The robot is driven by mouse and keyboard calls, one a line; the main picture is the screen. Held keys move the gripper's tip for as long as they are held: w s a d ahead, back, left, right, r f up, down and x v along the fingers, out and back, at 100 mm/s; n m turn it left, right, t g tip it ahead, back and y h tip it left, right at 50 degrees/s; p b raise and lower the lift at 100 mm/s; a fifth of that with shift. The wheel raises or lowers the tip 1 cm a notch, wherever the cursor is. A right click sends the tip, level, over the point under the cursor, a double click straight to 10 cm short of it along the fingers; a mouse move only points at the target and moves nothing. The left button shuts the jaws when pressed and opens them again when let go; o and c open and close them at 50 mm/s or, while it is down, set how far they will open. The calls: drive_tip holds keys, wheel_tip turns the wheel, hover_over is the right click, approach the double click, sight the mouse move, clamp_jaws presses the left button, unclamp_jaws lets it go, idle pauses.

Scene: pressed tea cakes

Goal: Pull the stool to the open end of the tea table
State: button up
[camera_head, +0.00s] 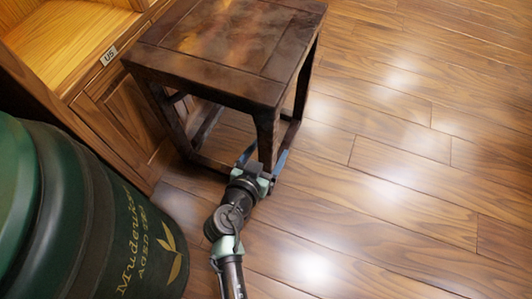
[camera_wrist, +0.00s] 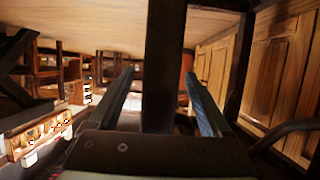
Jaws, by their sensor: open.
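The stool (camera_head: 222,42) is dark brown wood with a square panelled top and legs joined by low rails. It stands upright on the floor in the head view. My gripper (camera_head: 263,161) is at its near leg, low down, with one blue-grey finger on each side. The wrist view shows the dark leg (camera_wrist: 164,62) between the two open fingers, with gaps on both sides. The leg's lower end is partly hidden by my gripper in the head view. I cannot pick out the tea table with certainty in either view.
A wooden cabinet (camera_head: 112,85) with a small label stands close to the stool's left. A dark green barrel (camera_head: 75,215) with gold lettering fills the lower left. The plank floor (camera_head: 400,160) is clear to the right. The wrist view shows distant shelving with small goods (camera_wrist: 40,135).

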clamp_jaws()
idle(1.3)
